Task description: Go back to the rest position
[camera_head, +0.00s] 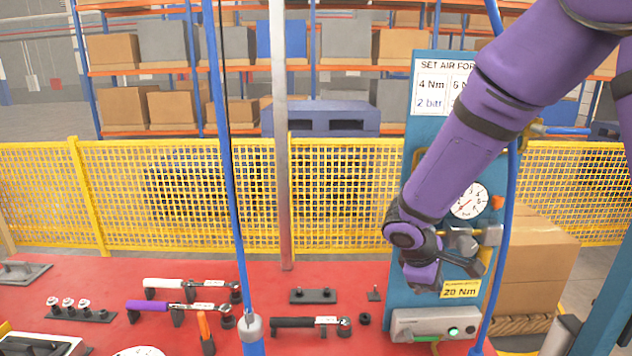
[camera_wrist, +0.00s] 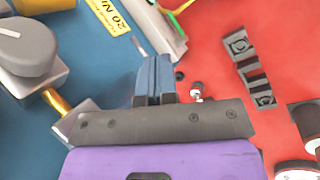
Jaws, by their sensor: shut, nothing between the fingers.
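My gripper (camera_head: 424,272) hangs at the end of my purple arm, in front of the lower part of the blue air panel (camera_head: 430,130) in the head view. Its fingertips are hard to make out there. In the wrist view its two blue fingers (camera_wrist: 155,78) are pressed together with nothing between them. A grey regulator knob (camera_wrist: 22,45) is left of the fingers, apart from them. The yellow 20 Nm label (camera_wrist: 105,14) lies beyond them. The pressure gauge (camera_head: 468,201) is above my gripper in the head view.
The red table (camera_head: 215,280) holds several torque wrenches, including a purple-handled one (camera_head: 150,306), and a black holder (camera_head: 313,296). A blue hose (camera_head: 514,170) hangs right of the panel. A hanging tool (camera_head: 252,330) stands front centre. A yellow fence (camera_head: 185,195) runs behind.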

